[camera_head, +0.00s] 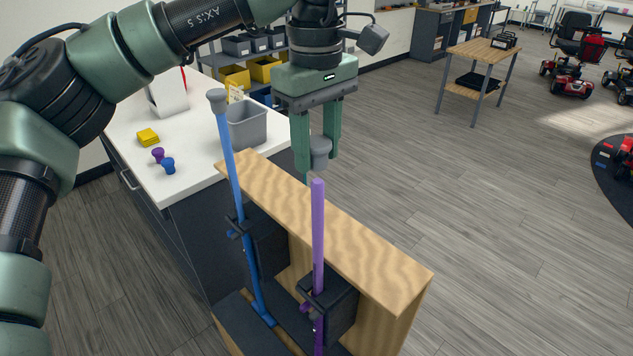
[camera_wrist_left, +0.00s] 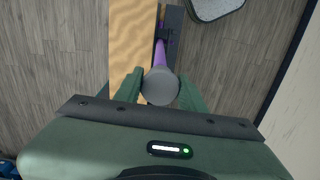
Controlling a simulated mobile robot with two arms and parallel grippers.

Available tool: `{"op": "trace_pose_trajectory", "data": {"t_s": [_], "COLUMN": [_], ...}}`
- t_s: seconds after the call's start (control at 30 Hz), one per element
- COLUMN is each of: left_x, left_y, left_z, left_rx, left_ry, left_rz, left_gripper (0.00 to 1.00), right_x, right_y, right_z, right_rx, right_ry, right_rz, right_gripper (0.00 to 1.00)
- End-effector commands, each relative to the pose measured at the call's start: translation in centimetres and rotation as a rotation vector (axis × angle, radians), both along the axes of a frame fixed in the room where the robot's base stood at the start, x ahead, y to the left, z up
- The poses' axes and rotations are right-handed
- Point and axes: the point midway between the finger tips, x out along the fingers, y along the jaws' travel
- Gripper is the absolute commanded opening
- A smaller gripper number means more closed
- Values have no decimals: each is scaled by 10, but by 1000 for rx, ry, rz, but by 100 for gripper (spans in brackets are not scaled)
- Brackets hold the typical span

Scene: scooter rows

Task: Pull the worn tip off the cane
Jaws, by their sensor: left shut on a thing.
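My left gripper (camera_head: 318,155) is shut on a grey rubber tip (camera_head: 320,148), just above the purple cane (camera_head: 318,225). The tip also shows between the fingers in the left wrist view (camera_wrist_left: 161,86). In the head view a small gap shows between the tip and the cane's bare top end, so they look apart. The purple cane stands upright in a dark clamp (camera_head: 338,305) on a wooden stand (camera_head: 345,250). A blue cane (camera_head: 232,165) leans in a second clamp, with a grey tip (camera_head: 216,99) on its upper end. My right gripper is not in view.
A white counter (camera_head: 195,150) on the left holds a grey bin (camera_head: 247,125), a yellow block (camera_head: 148,137), and small purple (camera_head: 158,155) and blue (camera_head: 168,165) pieces. A small wooden table (camera_head: 480,55) and red scooters (camera_head: 572,75) stand farther back. Floor right of the stand is clear.

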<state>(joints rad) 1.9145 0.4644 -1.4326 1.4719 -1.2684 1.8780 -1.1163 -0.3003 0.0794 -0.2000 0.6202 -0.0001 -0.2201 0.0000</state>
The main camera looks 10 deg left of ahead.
Motion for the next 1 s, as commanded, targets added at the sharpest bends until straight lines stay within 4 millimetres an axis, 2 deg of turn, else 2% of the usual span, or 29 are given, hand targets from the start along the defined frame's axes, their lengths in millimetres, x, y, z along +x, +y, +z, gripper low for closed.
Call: {"op": "trace_pose_trajectory", "data": {"t_s": [0.73,1.0], "left_x": [0,0], "left_y": [0,0], "left_z": [46,49], "left_rx": [0,0], "left_ry": [0,0], "left_rz": [0,0], "left_gripper": [0,0], "right_x": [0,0], "right_y": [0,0], "right_z": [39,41], "right_rx": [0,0], "right_ry": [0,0], "right_rz": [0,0], "right_gripper": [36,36]}}
